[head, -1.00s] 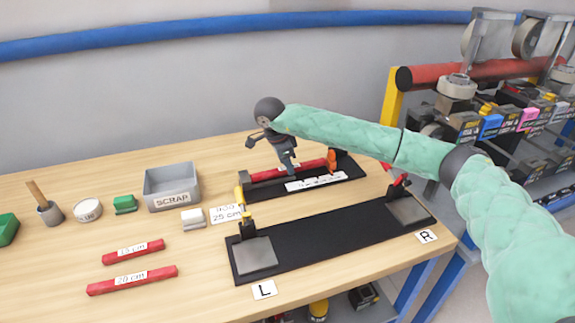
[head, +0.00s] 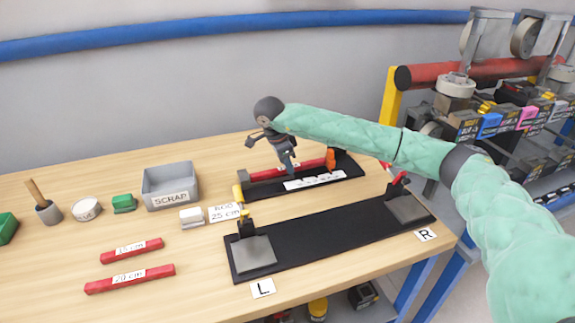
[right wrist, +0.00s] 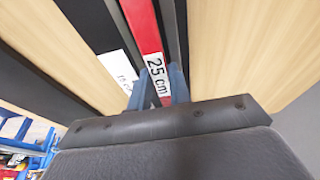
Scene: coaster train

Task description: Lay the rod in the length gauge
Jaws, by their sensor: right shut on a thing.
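A red rod (head: 270,174) lies along the length gauge (head: 335,187), a black base with a white scale strip, a grey block at its left end and an orange piece (head: 331,158) near its right. My right gripper (head: 288,170) is down at the gauge, shut on the rod. In the right wrist view the red rod (right wrist: 143,28) with a "25 cm" label (right wrist: 160,78) runs between the blue fingers (right wrist: 158,92). Whether the rod touches the gauge's bottom is hidden. My left gripper is not in view.
In front is a long black fixture (head: 330,232) with grey pads and clamps, marked L and R. Two red rods (head: 130,279) lie at left. A grey scrap bin (head: 170,187), a card (head: 225,212) and small blocks stand nearby. The table's front left is clear.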

